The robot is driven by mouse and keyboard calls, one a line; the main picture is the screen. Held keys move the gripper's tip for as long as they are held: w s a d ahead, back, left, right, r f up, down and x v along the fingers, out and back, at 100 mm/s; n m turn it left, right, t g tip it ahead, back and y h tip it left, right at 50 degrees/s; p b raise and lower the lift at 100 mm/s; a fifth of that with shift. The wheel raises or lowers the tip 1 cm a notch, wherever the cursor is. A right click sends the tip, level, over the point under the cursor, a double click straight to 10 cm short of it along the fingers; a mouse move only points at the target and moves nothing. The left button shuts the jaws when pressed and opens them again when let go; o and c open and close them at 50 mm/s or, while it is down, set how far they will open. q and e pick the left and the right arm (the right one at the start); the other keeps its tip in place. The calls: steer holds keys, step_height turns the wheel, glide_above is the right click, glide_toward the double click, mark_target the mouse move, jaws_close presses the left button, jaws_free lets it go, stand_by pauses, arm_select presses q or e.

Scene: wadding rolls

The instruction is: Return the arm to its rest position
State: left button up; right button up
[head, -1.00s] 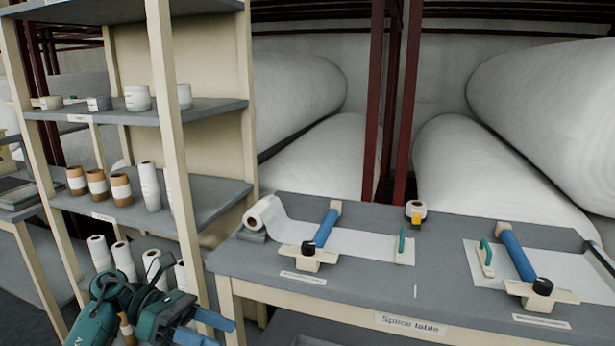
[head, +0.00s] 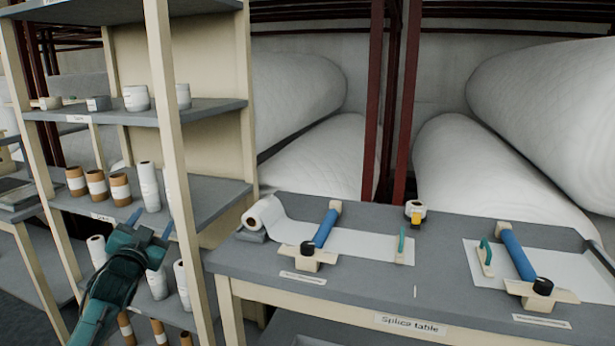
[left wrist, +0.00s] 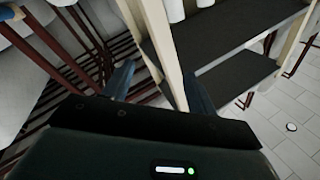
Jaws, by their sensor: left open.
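My left gripper (head: 150,222) is in front of the shelf rack at the lower left of the head view. Its two blue fingers point up and stand apart, with nothing between them. In the left wrist view its fingers (left wrist: 160,82) are also apart and empty, with a rack post and dark shelves beyond. The gripper hides part of the lower shelf's white rolls (head: 97,250) in the head view. My right gripper is not in view.
The shelf rack (head: 160,80) holds several rolls, including brown-and-white ones (head: 98,186). The splice table (head: 380,290) stands to the right, with a white roll (head: 266,213), blue rollers (head: 326,228) and a tape dispenser (head: 415,212). Large wadding rolls (head: 490,180) lie behind it.

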arm_select(q)
steer(key=s+d+f+n+g+h, duration=0.1)
steer(key=s+d+f+g, duration=0.15)
steer(key=s+f, duration=0.35)
steer(key=s+d+f+g+h, duration=0.1)
steer(key=s+d+f, duration=0.25)
steer(key=f, duration=0.55)
steer(key=s+d+f+n+g, duration=0.1)
steer(key=s+d+f+g, duration=0.1)
steer(key=s+d+f, duration=0.35)
steer(key=s+d+f+g+h, duration=0.1)
steer(key=s+d+f, duration=0.2)
steer(key=s, duration=0.5)
steer(key=s+d+f+g+h, duration=0.1)
steer(key=s+d+f, duration=0.2)
steer(key=s, duration=0.5)
steer(key=s+d+f+g, duration=0.1)
steer(key=s+d+f, duration=0.2)
steer(key=s, duration=0.5)
steer(key=shift+s+f+n+h, duration=0.3)
steer(key=shift+f+h, duration=0.1)
